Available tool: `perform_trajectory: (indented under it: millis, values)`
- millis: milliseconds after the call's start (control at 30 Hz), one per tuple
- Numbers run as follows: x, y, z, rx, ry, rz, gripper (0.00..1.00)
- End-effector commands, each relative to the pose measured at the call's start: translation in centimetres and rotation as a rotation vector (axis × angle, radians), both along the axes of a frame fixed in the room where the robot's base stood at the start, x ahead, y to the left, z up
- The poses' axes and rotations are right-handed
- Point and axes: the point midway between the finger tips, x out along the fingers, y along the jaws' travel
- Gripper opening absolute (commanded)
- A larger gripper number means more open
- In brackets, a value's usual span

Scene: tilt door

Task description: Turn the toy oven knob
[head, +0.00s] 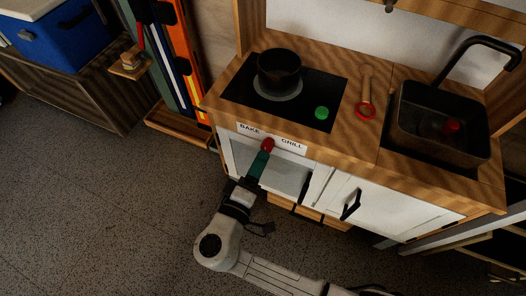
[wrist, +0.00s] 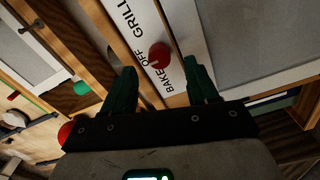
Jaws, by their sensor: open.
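The red oven knob (head: 268,145) sits on the white label strip between the words BAKE and GRILL on the toy oven (head: 298,178). In the wrist view the knob (wrist: 160,54) is beside the word OFF. My gripper (head: 263,157) has green fingers and is right at the front of the knob in the head view. In the wrist view my gripper (wrist: 161,80) is open, with one finger on each side of the knob's line. The knob appears just beyond the fingertips. I cannot tell whether either finger touches it.
A black pot (head: 279,70) and a green round piece (head: 322,113) are on the hob. A red-ended utensil (head: 366,95) lies beside the sink (head: 440,122). A cabinet handle (head: 351,205) juts out at right. Bare floor (head: 110,205) lies at left.

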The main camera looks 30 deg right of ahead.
Motion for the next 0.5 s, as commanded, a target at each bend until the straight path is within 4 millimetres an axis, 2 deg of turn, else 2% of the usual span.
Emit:
perform_trajectory:
  millis: [33,200,367,500]
  values:
    - [-0.6,1.0,0.2,-0.001,0.001,0.005,0.58]
    - [-2.3,3.4,0.1,0.000,-0.001,0.005,0.58]
    - [-3.3,4.8,0.1,0.000,-0.001,0.003,0.58]
    - [-3.7,5.1,0.0,0.000,-0.002,0.001,0.58]
